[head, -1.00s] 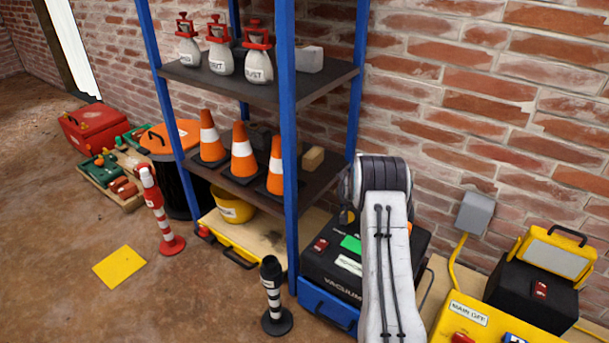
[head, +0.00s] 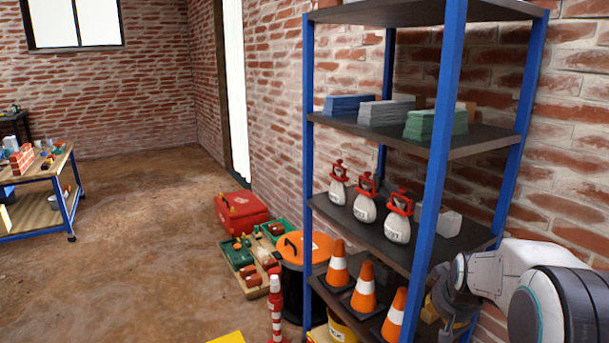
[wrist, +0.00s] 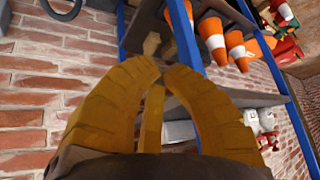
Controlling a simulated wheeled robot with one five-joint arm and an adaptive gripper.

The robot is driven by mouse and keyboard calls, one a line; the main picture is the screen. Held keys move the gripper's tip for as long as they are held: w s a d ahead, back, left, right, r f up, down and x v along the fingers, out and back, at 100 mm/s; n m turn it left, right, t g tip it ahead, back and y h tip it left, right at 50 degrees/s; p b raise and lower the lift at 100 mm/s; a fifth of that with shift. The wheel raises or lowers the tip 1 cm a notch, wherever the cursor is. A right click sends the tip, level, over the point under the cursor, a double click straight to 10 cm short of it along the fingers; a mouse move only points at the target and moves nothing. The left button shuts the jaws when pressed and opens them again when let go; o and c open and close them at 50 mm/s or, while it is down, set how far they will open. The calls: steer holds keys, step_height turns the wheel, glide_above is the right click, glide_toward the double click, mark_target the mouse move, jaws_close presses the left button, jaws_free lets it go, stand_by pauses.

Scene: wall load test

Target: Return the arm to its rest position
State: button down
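My gripper (wrist: 163,68) has thick ribbed yellow fingers. In the wrist view their tips come together with nothing seen held between them, so it looks shut. In the head view my white and grey arm reaches in from the lower right, and the gripper end is partly hidden behind the blue post of the shelf rack (head: 442,150). In the wrist view the rack (wrist: 187,35) appears sideways just beyond the fingertips.
The rack holds coloured stacks (head: 386,112), white bags with red tops (head: 365,203) and orange cones (head: 362,287). A brick wall (head: 575,130) stands close behind. A red case (head: 241,211) and an orange-lidded bin (head: 304,248) stand left of the rack. Open floor (head: 140,230) lies farther left.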

steer(key=s+a+r+n+g+p, duration=0.1)
steer(key=s+a+r+p, duration=0.3)
steer(key=s+r+p, duration=0.2)
steer(key=s+a+r+n+g+y+p, duration=0.1)
steer(key=s+a+r+p, duration=0.3)
steer(key=s+r, duration=0.5)
steer(key=s+a+r+n+p, duration=0.1)
steer(key=s+a+r+p, duration=0.3)
steer(key=s+r+p, duration=0.4)
steer(key=s, duration=0.6)
steer(key=shift+s+a+r+g+y+p, duration=0.2)
steer(key=shift+a+r+g+y+p, duration=0.1)
steer(key=shift+g+y+p, duration=0.1)
